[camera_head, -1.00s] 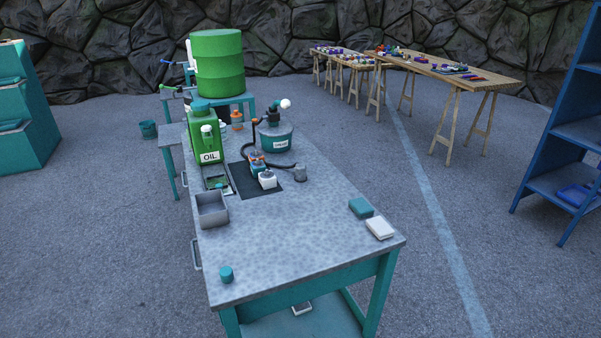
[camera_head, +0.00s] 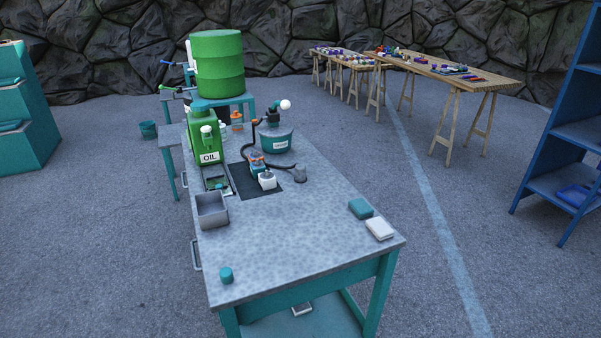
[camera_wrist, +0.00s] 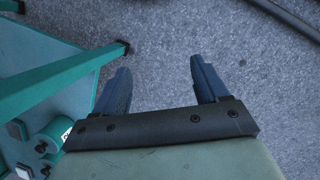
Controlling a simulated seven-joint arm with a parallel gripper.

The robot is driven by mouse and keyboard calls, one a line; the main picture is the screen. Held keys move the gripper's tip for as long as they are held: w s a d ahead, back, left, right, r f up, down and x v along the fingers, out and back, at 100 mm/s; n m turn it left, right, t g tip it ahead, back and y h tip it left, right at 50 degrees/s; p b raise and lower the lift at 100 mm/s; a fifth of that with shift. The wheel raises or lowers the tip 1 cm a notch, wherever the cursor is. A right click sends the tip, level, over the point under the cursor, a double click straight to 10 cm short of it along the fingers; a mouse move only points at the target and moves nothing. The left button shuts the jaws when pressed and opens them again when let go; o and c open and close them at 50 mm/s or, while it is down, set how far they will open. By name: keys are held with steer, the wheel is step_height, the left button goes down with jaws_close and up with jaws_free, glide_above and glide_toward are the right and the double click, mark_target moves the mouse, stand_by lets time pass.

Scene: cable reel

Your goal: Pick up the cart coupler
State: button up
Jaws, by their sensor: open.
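I cannot tell for sure which item is the cart coupler. A small orange and blue fitting (camera_head: 256,162) sits on a dark mat (camera_head: 245,184) on the workbench, with a dark hose beside it. A small white block (camera_head: 267,180) stands close in front of it. My gripper (camera_wrist: 160,66) shows in the wrist view, its two dark fingers apart with nothing between them. Only grey floor shows beyond the fingers. My gripper is not in the head view.
In the wrist view, a teal frame (camera_wrist: 60,85) stands left of my fingers. The bench's front middle is clear.

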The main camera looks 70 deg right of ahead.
steer(key=w+d+r+m+t+h, duration=0.1)
steer(key=w+d+r+m+t, duration=0.25)
steer(key=w+d+r, duration=0.8)
steer(key=w+d+r+m+t+h, duration=0.2)
steer(key=w+d+r+t, duration=0.35)
steer(key=w, duration=0.85)
steer(key=w+d+r+m+t+h, duration=0.15)
steer(key=w+d+r, duration=0.25)
steer(key=d+r, duration=0.9)
steer(key=w+d+r+m+t+h, duration=0.1)
steer(key=w+d+r+m+h, duration=0.2)
steer(key=d+r, duration=0.95)
steer(key=s+d+r+m, duration=0.1)
steer(key=s+d+r, duration=0.2)
steer(key=d+r, duration=0.45)
steer(key=m+g+y, duration=0.1)
steer(key=g+y, duration=0.2)
steer(key=g, duration=0.4)
glide_toward(301, 166)
steer(key=x, duration=0.4)
steer(key=shift+w+d+f, duration=0.15)
steer(key=shift+w+f, duration=0.15)
steer(key=shift+s+x, duration=0.1)
steer(key=shift+x, duration=1.35)
steer(key=shift+s+x, duration=0.15)
steer(key=shift+x, duration=1.3)
steer(key=c, duration=1.1)
